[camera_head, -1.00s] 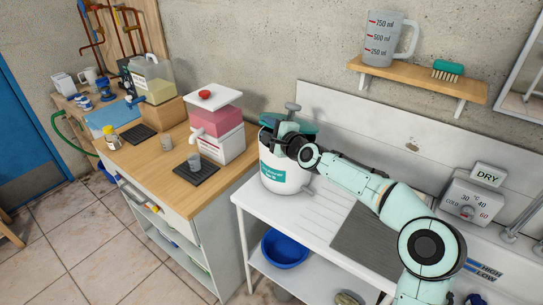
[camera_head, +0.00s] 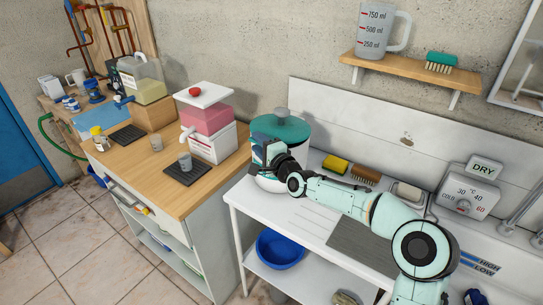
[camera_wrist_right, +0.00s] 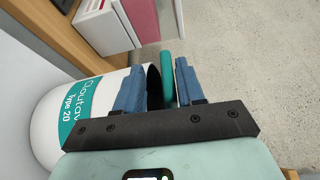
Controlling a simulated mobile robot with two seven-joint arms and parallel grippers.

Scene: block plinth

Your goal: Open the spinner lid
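The spinner is a white drum (camera_head: 270,184) with a teal label, standing at the left end of the white counter. Its teal lid (camera_head: 290,131) has a grey knob on top. In the right wrist view the drum (camera_wrist_right: 45,128) shows a dark gap at its top, and the lid's teal edge (camera_wrist_right: 168,62) stands apart beyond that gap, so the lid looks partly raised. My right gripper (camera_head: 260,151) is at the drum's front upper side, below the lid. Its fingers (camera_wrist_right: 160,85) are apart, with the lid edge showing between them; contact is unclear. My left gripper is out of view.
A wooden cabinet (camera_head: 150,185) with a pink-and-white dispenser (camera_head: 208,120) stands left of the spinner. A yellow sponge (camera_head: 335,163), a brush (camera_head: 366,174) and a drainer are behind or beside my right arm. A shelf (camera_head: 415,72) with a jug hangs above.

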